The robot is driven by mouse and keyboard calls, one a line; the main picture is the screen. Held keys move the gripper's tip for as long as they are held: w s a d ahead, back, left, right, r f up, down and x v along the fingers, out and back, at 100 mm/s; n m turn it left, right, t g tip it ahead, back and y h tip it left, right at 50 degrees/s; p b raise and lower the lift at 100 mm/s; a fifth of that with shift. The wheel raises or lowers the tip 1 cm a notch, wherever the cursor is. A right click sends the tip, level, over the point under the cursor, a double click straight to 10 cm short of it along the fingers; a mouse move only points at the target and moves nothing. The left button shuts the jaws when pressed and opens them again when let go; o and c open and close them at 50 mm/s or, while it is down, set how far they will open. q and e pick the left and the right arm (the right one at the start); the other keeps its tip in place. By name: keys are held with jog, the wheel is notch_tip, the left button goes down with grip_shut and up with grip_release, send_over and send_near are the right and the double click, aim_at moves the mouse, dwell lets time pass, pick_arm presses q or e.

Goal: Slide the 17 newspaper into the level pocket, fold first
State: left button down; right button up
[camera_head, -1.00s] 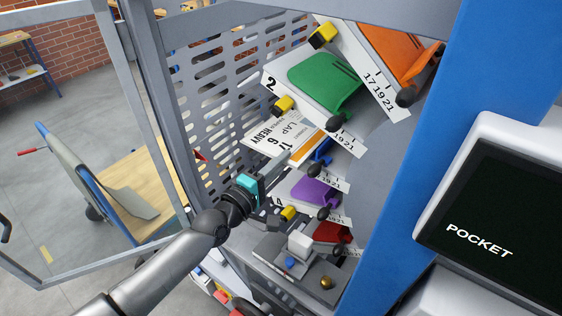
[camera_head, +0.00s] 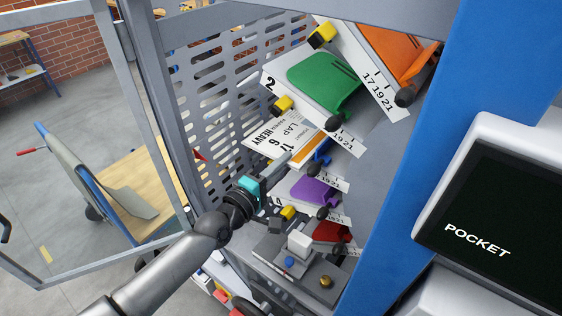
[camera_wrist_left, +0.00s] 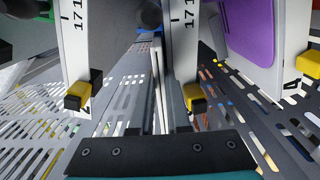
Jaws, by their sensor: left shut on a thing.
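The 17 newspaper (camera_head: 284,138) is a white sheet printed "17", "LAP 6" and "HEAVY" with an orange strip. It lies in the rack's stack of pockets, between the green pocket (camera_head: 322,80) above and the purple pocket (camera_head: 318,190) below. A blue pocket (camera_head: 322,152) shows partly beside it. My left gripper (camera_head: 286,160), with a teal band, is shut on the newspaper's near edge. In the left wrist view its fingers (camera_wrist_left: 160,100) close on a thin edge; the fold is hidden. Which pocket is level, and how far in the paper sits, I cannot tell. My right gripper is not seen.
An orange pocket (camera_head: 392,48) is at the top and a red one (camera_head: 332,231) lower down. Yellow-black clips (camera_head: 283,105) jut from the pocket fronts. A slotted metal panel (camera_head: 230,75) stands behind, and a blue post (camera_head: 415,165) and a "POCKET" screen (camera_head: 490,220) on the right.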

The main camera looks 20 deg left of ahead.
pick_arm(q)
jog(key=shift+d, duration=0.2)
jog(key=c, duration=0.8)
grip_release()
jog(key=shift+s, duration=0.2)
jog(key=p+v, duration=0.1)
jog(key=v, duration=0.5)
jog(key=shift+s+a+p, duration=0.15)
jog(key=shift+s+p, duration=0.15)
jog(key=shift+s, duration=0.05)
dwell(0.5)
